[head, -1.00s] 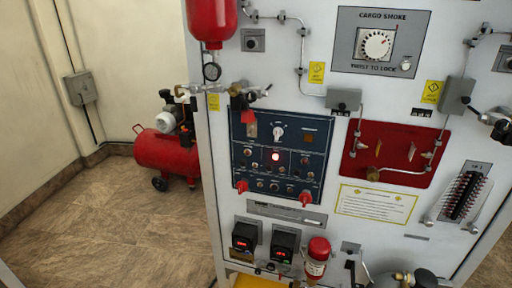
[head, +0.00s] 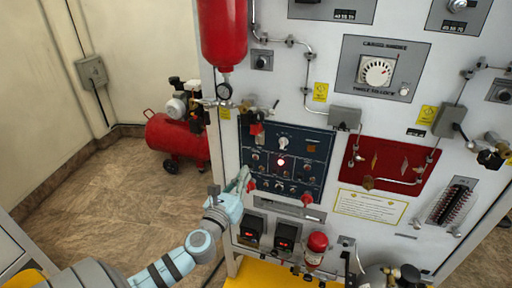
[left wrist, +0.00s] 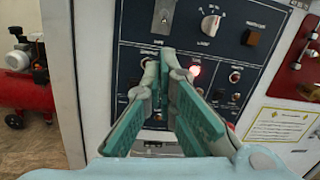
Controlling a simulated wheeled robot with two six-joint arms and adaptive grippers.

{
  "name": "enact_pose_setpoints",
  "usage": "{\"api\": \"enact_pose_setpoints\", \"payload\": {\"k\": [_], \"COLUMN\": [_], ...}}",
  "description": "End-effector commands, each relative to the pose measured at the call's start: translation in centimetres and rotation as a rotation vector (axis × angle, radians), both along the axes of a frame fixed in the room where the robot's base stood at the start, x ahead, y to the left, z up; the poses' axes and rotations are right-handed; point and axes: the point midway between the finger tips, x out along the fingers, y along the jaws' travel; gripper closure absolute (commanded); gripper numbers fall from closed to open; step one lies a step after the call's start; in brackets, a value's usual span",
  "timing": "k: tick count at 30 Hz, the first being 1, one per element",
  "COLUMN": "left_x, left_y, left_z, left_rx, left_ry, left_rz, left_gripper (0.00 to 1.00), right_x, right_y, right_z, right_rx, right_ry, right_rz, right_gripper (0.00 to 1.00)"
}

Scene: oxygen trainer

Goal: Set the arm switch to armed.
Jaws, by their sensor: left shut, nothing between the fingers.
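A dark blue control panel (head: 310,160) on the white test stand carries a white rotary knob (head: 283,142), a lit red lamp (head: 281,162) and several small switches. The labels are too small to tell which one is the arm switch. My right gripper is out of view.
A red bottle (head: 223,35) with a gauge and valves hangs above the panel's left. A red recessed plate (head: 390,165) with tubing is to the right. A red compressor (head: 178,137) stands on the floor at left.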

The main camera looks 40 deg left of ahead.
Motion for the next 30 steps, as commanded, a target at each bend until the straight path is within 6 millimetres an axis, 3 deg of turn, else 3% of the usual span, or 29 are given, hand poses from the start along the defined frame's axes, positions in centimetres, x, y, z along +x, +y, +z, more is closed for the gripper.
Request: {"api": "enact_pose_setpoints", "payload": {"k": [13, 24, 30], "left_x": [0.7, 7.1, 9.3], "left_y": [0.1, 1.9, 2.5], "left_z": [0.3, 1.1, 1.2], "left_rx": [0.012, 0.008, 0.009], "left_ry": [-0.005, -0.006, -0.005], "left_rz": [0.001, 0.001, -0.001], "left_gripper": [1.0, 1.0, 1.0], "right_x": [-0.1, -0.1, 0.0], "right_y": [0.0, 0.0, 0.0], "right_z": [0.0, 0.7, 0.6], "right_rx": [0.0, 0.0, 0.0], "right_ry": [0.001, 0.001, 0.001], "right_rz": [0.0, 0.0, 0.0], "right_gripper": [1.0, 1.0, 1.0]}}
